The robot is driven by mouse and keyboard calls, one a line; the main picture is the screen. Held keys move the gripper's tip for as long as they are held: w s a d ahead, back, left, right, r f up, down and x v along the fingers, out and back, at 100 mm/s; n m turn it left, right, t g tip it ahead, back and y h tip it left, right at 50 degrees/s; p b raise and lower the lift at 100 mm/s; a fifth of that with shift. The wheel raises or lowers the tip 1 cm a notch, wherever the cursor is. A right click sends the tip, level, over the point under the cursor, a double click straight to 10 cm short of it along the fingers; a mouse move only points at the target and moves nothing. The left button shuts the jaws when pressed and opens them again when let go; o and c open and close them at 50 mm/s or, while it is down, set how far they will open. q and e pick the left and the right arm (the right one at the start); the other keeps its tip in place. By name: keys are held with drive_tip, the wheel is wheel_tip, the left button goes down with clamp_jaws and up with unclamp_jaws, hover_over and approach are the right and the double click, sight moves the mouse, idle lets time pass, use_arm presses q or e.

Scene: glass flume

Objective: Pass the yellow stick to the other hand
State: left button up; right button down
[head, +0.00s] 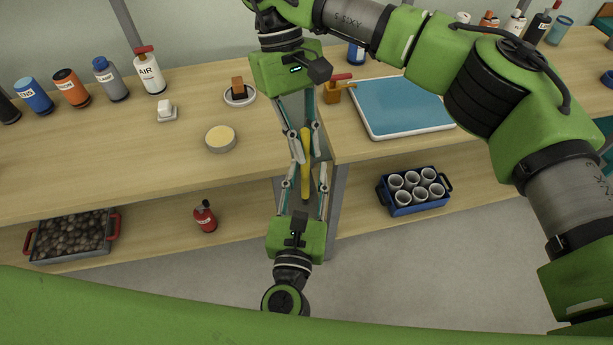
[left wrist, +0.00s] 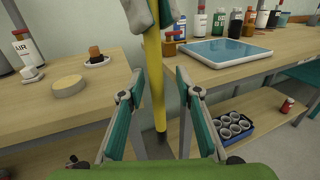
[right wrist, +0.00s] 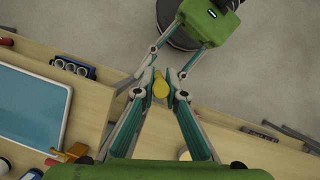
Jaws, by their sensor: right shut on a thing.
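The yellow stick (head: 306,178) hangs upright in the head view, in the gap between two wooden benches. My right gripper (head: 306,147) comes down from above and is shut on its upper part. My left gripper (head: 306,170) points up from below, with its fingers open on either side of the stick's lower part. In the left wrist view the stick (left wrist: 154,80) stands between the open fingers with a gap on both sides. In the right wrist view the stick's rounded end (right wrist: 160,86) shows between the closed fingertips.
A blue-topped tray (head: 400,107) and an orange-brown block (head: 332,93) lie on the right bench. A round yellow-topped disc (head: 221,138) and several bottles stand on the left bench. A blue crate of cups (head: 414,208) and a red bottle (head: 204,216) stand lower down.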

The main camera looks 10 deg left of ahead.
use_arm(q)
clamp_jaws()
use_arm(e)
drive_tip(key=c, duration=2)
unclamp_jaws()
